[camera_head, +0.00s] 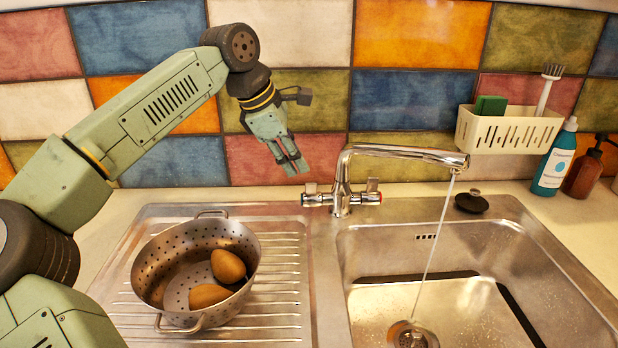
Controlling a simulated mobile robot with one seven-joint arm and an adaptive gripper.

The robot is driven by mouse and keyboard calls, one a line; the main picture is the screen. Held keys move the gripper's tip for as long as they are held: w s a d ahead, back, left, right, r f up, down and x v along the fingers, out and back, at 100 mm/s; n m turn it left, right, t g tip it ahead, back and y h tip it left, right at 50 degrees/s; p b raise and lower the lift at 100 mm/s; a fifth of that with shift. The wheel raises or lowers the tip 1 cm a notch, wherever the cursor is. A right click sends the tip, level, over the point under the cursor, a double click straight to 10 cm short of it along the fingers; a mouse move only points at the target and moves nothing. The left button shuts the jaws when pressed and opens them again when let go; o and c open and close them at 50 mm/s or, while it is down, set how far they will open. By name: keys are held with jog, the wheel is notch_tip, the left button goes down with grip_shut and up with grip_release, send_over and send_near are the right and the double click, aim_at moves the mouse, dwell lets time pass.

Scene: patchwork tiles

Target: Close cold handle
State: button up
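A chrome mixer tap (343,178) stands behind the sink, and a thin stream of water (437,250) runs from its spout into the basin. My gripper (294,168) hangs above and a little left of the left handle in the picture, pointing down, apart from the tap. Its two fingers lie close together with nothing seen between them; whether they are fully shut is unclear.
A metal colander (160,285) with two brown roundish items sits on the drainer left of the tap. The sink basin (400,240) is at right, with a black plug (471,203) behind it. A cream caddy (508,130) hangs on the tiles. A teal bottle (553,165) stands right.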

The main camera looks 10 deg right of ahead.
aim_at(311, 183)
jog(key=p+x, duration=0.2)
jog(key=x, duration=0.7)
jog(key=shift+s+d, duration=0.15)
jog(key=shift+c, duration=0.2)
grip_shut()
